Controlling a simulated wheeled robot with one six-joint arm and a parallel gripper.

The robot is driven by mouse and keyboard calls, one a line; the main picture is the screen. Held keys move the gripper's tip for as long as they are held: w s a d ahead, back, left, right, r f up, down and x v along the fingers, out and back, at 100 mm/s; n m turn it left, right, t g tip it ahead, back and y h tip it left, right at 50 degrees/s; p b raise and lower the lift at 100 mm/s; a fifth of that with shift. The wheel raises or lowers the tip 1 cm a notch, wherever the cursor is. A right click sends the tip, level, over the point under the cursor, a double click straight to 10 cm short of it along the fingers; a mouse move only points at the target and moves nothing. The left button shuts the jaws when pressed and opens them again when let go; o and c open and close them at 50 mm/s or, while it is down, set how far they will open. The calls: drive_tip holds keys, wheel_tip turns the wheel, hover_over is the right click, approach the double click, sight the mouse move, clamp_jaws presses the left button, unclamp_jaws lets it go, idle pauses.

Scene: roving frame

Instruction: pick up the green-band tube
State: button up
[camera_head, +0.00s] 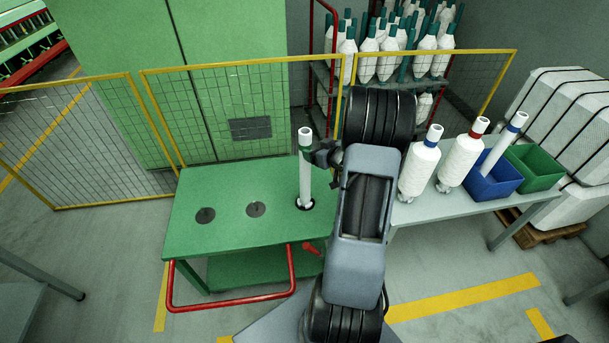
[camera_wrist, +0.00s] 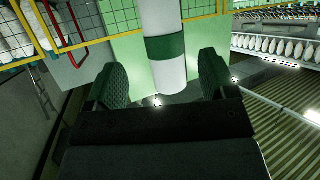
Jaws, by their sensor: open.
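The green-band tube (camera_head: 305,182) is a slim white tube with a dark green band near its top. It stands upright in the right one of the round spots on the green cart (camera_head: 228,190). My gripper (camera_head: 316,153) is at the tube's upper part, level with the band, coming from the right. In the wrist view the tube (camera_wrist: 163,18) and its green band show between the two dark fingers of my gripper (camera_wrist: 162,82), which are apart with gaps on both sides. Whether the tube is fully between the pads is hard to tell.
Two empty dark spots are on the cart, which has a red handle (camera_head: 232,306). On the grey table (camera_head: 420,211) stand a blue-band bobbin (camera_head: 418,168) and a red-band bobbin (camera_head: 460,160), beside a blue bin (camera_head: 495,187) and a green bin (camera_head: 540,170). A yellow-framed fence (camera_head: 236,67) is behind.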

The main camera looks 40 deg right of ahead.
sight(309, 148)
drive_tip(key=shift+a+p+x, duration=0.15)
drive_tip(key=shift+p+x, duration=0.2)
drive_tip(key=shift+x, duration=1.4)
drive_tip(key=shift+a+p+x, duration=0.1)
drive_tip(key=shift+p+x, duration=0.25)
drive_tip(key=shift+x, duration=1.4)
drive_tip(key=shift+f, duration=0.15)
drive_tip(key=c, duration=1.4)
